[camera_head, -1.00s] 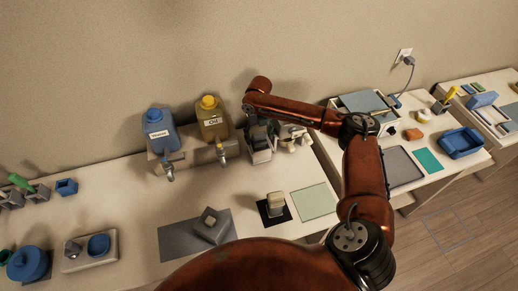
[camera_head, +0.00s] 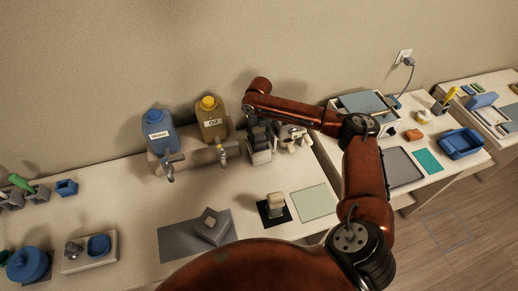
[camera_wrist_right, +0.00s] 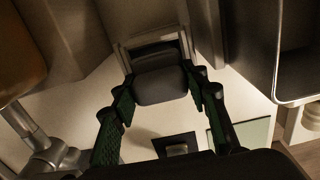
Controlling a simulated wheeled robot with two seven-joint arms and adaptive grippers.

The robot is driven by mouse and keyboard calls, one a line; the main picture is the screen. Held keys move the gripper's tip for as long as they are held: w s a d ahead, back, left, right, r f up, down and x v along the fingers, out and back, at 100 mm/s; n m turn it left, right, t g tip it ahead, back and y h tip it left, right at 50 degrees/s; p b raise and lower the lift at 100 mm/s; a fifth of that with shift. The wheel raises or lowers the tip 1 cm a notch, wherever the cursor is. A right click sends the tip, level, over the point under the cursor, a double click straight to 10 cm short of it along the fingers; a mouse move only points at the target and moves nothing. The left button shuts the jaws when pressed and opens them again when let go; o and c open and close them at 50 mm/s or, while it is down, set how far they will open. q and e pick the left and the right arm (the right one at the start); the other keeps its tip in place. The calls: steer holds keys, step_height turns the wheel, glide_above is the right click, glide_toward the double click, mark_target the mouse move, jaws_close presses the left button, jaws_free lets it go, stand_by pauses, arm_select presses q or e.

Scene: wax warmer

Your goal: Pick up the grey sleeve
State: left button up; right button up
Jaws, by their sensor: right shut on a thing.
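My right gripper (camera_wrist_right: 160,86) is shut on a grey rounded piece (camera_wrist_right: 160,88), with one dark finger on each side of it. The piece sits at the front of a pale frame with a dark opening; I cannot tell whether it is clear of the frame. In the head view my right gripper (camera_head: 258,138) is at the back of the table, right of the yellow jug, largely hidden by its own arm. A grey square sleeve-like block (camera_head: 212,225) with a recess lies tilted on a dark grey mat (camera_head: 175,242). I cannot tell which is the grey sleeve. My left gripper is not in view.
A blue jug (camera_head: 157,130) and a yellow jug (camera_head: 212,122) stand on a shelf with taps. A pale block (camera_head: 275,200) stands on a black square beside a pale green mat (camera_head: 314,203). A blue hollow box (camera_head: 66,187) is at left. The table's middle left is bare.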

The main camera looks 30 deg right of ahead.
step_height(320, 180, up, 10)
steer(key=shift+r+b, duration=0.1)
steer(key=shift+b, duration=0.35)
step_height(320, 180, up, 9)
steer(key=p, duration=1.2)
steer(key=shift+r, duration=0.2)
step_height(320, 180, up, 6)
steer(key=p, duration=0.6)
stand_by(0.3)
steer(key=shift+r, duration=0.1)
